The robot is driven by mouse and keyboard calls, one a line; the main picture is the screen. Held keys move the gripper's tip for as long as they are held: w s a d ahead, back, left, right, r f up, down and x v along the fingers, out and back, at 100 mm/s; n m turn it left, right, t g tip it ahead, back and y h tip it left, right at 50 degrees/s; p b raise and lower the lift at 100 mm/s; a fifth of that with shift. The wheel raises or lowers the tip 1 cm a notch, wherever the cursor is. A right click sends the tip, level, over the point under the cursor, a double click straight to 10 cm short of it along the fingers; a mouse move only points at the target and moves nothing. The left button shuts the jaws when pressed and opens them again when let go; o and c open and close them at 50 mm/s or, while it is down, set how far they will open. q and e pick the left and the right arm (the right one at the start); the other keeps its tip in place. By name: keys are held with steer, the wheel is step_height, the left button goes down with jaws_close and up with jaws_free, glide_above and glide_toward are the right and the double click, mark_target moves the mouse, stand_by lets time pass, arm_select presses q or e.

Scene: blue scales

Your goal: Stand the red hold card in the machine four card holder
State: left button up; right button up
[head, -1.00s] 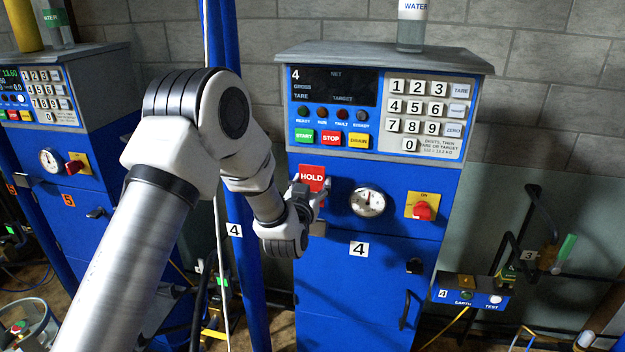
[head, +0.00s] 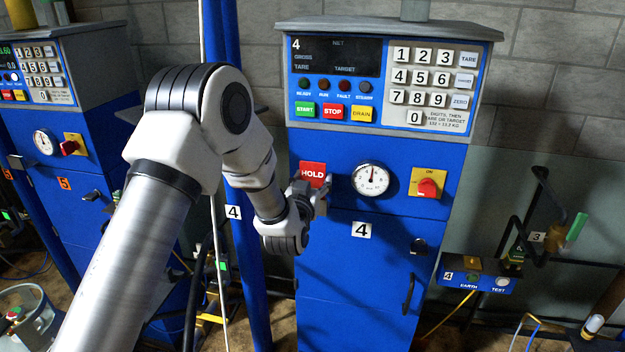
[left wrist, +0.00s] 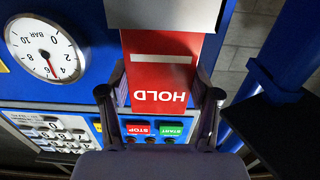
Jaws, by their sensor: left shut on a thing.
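The red hold card (head: 313,172) is upright at the front of blue machine four (head: 345,270), left of its gauge. My left gripper (head: 311,186) is shut on it. In the left wrist view the card (left wrist: 160,82) appears upside down between the two fingers of my left gripper (left wrist: 160,96). The grey card holder (left wrist: 162,14) covers the card's lower end there, so the card's bottom edge is hidden. In the head view the holder (head: 321,207) is mostly hidden by my gripper. My right gripper is not in view.
A pressure gauge (head: 371,179) and a red switch on a yellow plate (head: 428,183) are right of the card. Start and stop buttons (head: 333,112) are above it. A blue post (head: 243,270) stands left of the machine.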

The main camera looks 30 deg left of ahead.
arm_select(q)
steer(key=shift+f+b, duration=0.3)
steer(key=shift+f, duration=0.25)
steer(key=shift+f, duration=0.1)
steer(key=shift+f+b, duration=0.3)
steer(key=shift+b, duration=0.05)
steer(key=shift+f+b, duration=0.4)
steer(key=shift+f, duration=0.1)
steer(key=o, duration=1.1)
steer(key=shift+c, duration=0.2)
